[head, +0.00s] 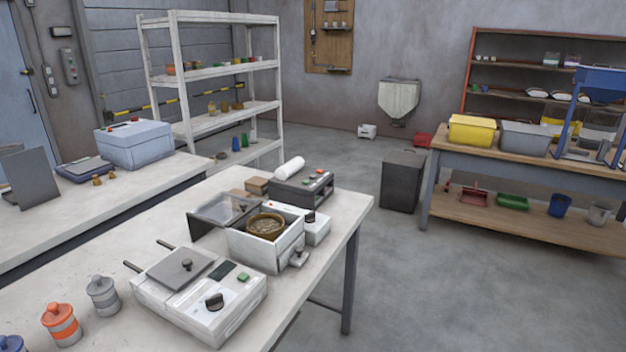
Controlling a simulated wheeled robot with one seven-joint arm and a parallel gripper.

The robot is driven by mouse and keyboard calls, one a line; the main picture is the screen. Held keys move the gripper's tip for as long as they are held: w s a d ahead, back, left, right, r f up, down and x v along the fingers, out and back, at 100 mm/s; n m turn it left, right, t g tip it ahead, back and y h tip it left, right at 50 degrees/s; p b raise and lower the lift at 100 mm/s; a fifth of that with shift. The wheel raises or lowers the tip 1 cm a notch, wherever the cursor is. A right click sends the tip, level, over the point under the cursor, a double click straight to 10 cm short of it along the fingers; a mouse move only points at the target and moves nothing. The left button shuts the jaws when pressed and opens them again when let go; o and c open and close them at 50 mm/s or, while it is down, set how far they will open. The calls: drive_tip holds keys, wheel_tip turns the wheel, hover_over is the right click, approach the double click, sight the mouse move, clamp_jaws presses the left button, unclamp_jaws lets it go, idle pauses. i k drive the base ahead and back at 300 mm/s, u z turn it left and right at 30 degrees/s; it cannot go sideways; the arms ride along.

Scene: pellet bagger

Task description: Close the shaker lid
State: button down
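What looks like the shaker (262,250) is a white box on the near table, with a round brown bowl or sieve (266,226) inside its open top. Its lid (222,209), a see-through panel with a dark frame, stands open on the left and back side, tilted away from the opening. A small latch or knob (299,258) is on the box's right front. My gripper is not in view.
A white plate device (200,300) with a black knob stands close in front of the shaker. A small white unit (312,226) and a dark control box (302,187) stand behind and right. Orange and grey jars (103,296) are at the left. The floor right of the table is clear.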

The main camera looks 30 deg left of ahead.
sight(244, 205)
drive_tip(key=u, duration=0.3)
drive_tip(key=i, duration=1.15)
drive_tip(key=u, duration=1.6)
drive_tip(key=i, duration=0.65)
drive_tip(key=u, duration=0.65)
